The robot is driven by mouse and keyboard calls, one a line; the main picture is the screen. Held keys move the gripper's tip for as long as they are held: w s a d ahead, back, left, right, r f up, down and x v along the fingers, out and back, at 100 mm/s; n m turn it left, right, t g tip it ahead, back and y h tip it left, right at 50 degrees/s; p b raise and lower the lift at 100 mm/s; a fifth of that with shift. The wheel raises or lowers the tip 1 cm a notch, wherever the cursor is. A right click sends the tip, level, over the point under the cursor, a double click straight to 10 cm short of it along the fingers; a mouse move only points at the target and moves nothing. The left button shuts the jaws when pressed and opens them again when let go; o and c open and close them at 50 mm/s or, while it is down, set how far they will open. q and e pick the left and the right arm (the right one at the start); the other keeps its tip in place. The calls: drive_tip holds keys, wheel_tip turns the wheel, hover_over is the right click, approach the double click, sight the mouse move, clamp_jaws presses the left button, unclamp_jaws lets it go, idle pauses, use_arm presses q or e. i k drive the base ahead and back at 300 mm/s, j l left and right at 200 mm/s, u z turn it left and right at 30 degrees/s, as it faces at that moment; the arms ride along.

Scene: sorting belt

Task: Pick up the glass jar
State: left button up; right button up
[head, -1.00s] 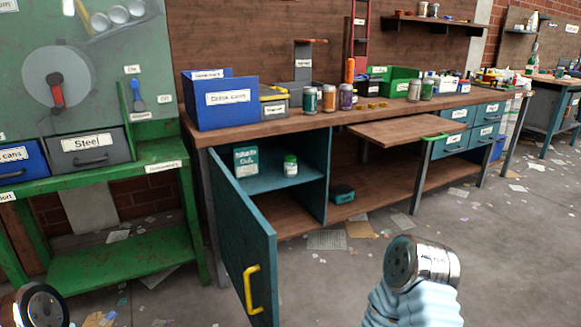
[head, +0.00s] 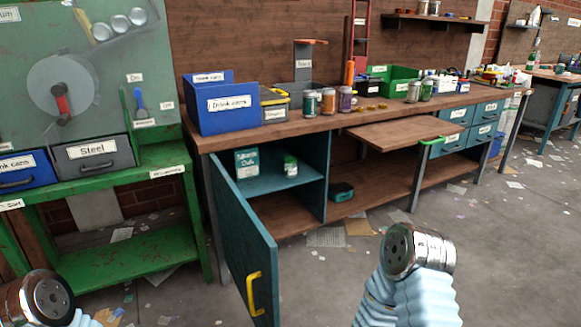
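A small jar with a green lid and a pale label (head: 290,166) stands upright on the shelf inside the open teal cabinet, right of a teal box. It looks like the glass jar, but it is too small to tell its material. No gripper fingers show in the head view. Only metal and pale blue ribbed parts of my arms show, at the bottom left and bottom right, well short of the cabinet.
The teal cabinet door (head: 246,240) stands open toward me, with a yellow handle. A blue drink cans bin (head: 228,106), several cans and a green bin (head: 400,79) stand on the workbench. A board (head: 400,131) juts out at right. Litter lies on the floor.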

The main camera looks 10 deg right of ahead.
sight(289, 169)
drive_tip(key=l, duration=0.35)
drive_tip(key=i+l, duration=0.15)
drive_tip(key=l, duration=0.6)
drive_tip(key=i+l, duration=0.2)
drive_tip(key=l, duration=0.2)
drive_tip(key=i+l, duration=0.25)
drive_tip(key=l, duration=0.15)
drive_tip(key=i+l, duration=0.2)
drive_tip(key=l, duration=0.15)
